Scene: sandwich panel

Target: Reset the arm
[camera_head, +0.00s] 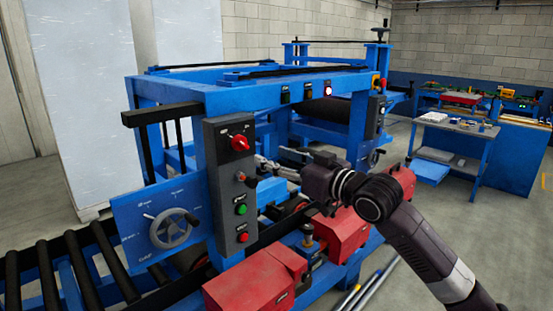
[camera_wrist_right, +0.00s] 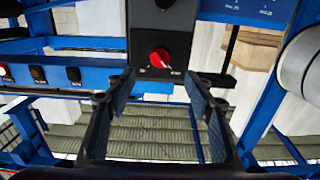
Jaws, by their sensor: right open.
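My right arm comes in from the lower right in the head view. Its gripper (camera_head: 262,168) is in front of the grey control box (camera_head: 224,190), to the right of its red rotary knob (camera_head: 239,142). In the right wrist view the two fingers of the gripper (camera_wrist_right: 160,88) stand wide apart with nothing between them. The red knob (camera_wrist_right: 160,57) shows beyond the fingertips, in line with the gap, and appears clear of them. My left gripper is in neither view.
The blue machine frame (camera_head: 245,95) stands close behind the gripper. A handwheel (camera_head: 170,228) is at left, and red motor housings (camera_head: 342,236) are below the arm. A blue workbench (camera_head: 455,130) stands at right, with open floor (camera_head: 520,230) in front.

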